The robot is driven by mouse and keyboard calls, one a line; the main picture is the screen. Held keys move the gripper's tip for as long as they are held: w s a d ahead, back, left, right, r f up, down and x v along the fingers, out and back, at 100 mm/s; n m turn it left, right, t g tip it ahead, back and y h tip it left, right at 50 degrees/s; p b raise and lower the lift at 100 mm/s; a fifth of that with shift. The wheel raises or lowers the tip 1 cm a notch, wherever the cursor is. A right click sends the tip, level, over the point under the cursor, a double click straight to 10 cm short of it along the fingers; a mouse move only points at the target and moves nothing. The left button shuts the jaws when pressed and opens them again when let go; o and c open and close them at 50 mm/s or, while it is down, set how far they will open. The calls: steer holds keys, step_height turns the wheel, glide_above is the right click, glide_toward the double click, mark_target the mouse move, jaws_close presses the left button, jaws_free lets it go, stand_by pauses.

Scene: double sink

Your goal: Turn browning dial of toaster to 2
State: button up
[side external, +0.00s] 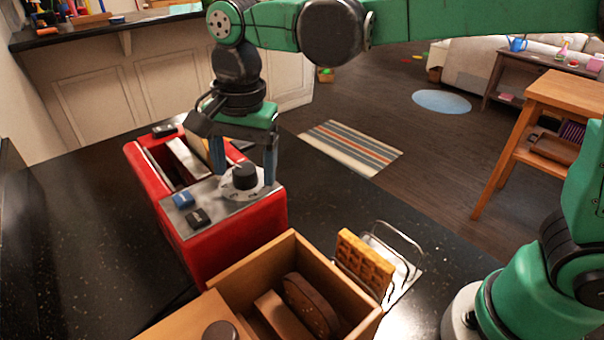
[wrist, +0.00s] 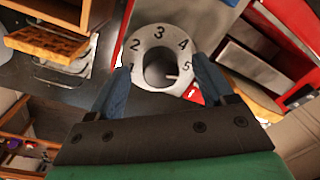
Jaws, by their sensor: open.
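The red toaster (side external: 235,238) stands on the dark counter with a metal control panel on its near end. Its browning dial (side external: 245,178) is a dark knob on a pale numbered disc. In the wrist view the dial (wrist: 158,66) shows 2, 3, 4 and 5, and the knob's light mark points right, close to the 5 and slightly below it. My gripper (side external: 244,168) is open above the dial, pointing down. In the wrist view its blue fingers (wrist: 160,70) stand on either side of the knob, with visible gaps.
A blue button (side external: 183,200) and a black button (side external: 198,218) sit beside the dial on the panel. A wooden box (side external: 355,305) with bread stands close in front of the toaster. A waffle (side external: 365,262) stands in a wire rack to its right. The counter left of the toaster is clear.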

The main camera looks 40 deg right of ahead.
steer(key=shift+c, duration=0.2)
jaws_close()
